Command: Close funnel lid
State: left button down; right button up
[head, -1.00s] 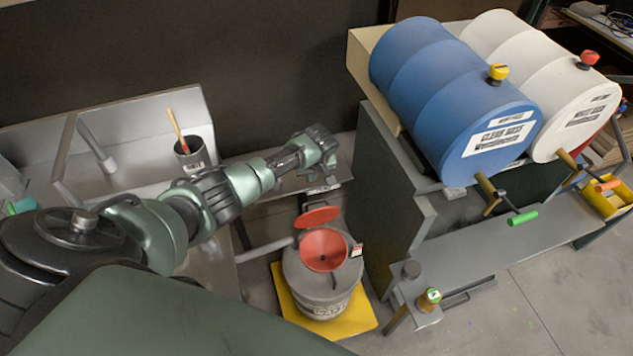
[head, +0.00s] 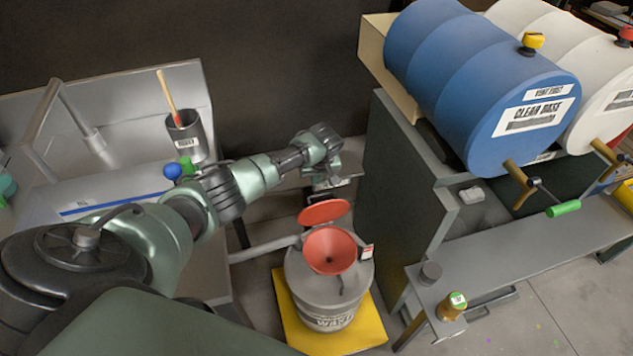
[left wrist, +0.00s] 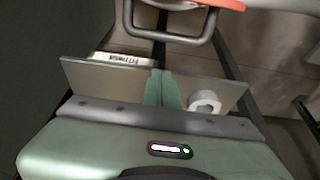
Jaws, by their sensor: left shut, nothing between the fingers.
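The funnel lid (head: 325,211) is a red-orange disc, raised open behind the red-orange funnel (head: 329,252). The funnel sits on top of a grey waste drum (head: 320,305). My left gripper (head: 322,184) is behind and above the lid, pointing down, and looks apart from it. In the left wrist view the gripper's green fingers (left wrist: 162,88) are shut together with nothing between them. That view also shows an orange edge (left wrist: 232,4), probably of the lid, by a grey loop-shaped handle (left wrist: 170,30). My right gripper is not in view.
The drum stands on a yellow base (head: 290,318). A grey cabinet (head: 400,190) with a blue barrel (head: 470,75) stands to the right. A steel sink unit (head: 140,100) is on the left, with a brush cup (head: 188,135). A low shelf (head: 510,245) lies front right.

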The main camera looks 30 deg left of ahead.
aim_at(322, 207)
pick_arm(q)
jog(key=s+d+p, duration=0.2)
jog(key=d, duration=0.1)
jog(key=shift+s+r, duration=0.1)
jog(key=shift+s, duration=0.15)
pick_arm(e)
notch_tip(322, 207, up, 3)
pick_arm(q)
jog(key=shift+s, duration=0.1)
